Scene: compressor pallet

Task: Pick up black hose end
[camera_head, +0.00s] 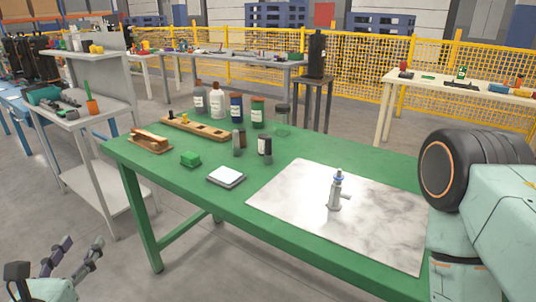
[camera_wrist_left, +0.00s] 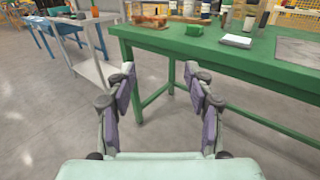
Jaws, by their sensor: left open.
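I cannot make out a black hose end in either view. My left gripper (camera_head: 82,243) is at the lower left of the head view, in front of and below the green table's left end. It also shows in the left wrist view (camera_wrist_left: 159,72), with its two fingers spread apart and nothing between them. Only floor and the table's legs lie behind the fingers there. My right arm fills the right edge of the head view, but its gripper is out of sight.
The green table (camera_head: 215,204) carries a marble-patterned sheet (camera_head: 290,205) with a silver fitting (camera_head: 336,190) upright on it. Behind are a white-topped box (camera_head: 226,176), a green block (camera_head: 190,158), a wooden rack (camera_head: 195,128) and several bottles. A grey cart (camera_head: 85,118) stands left.

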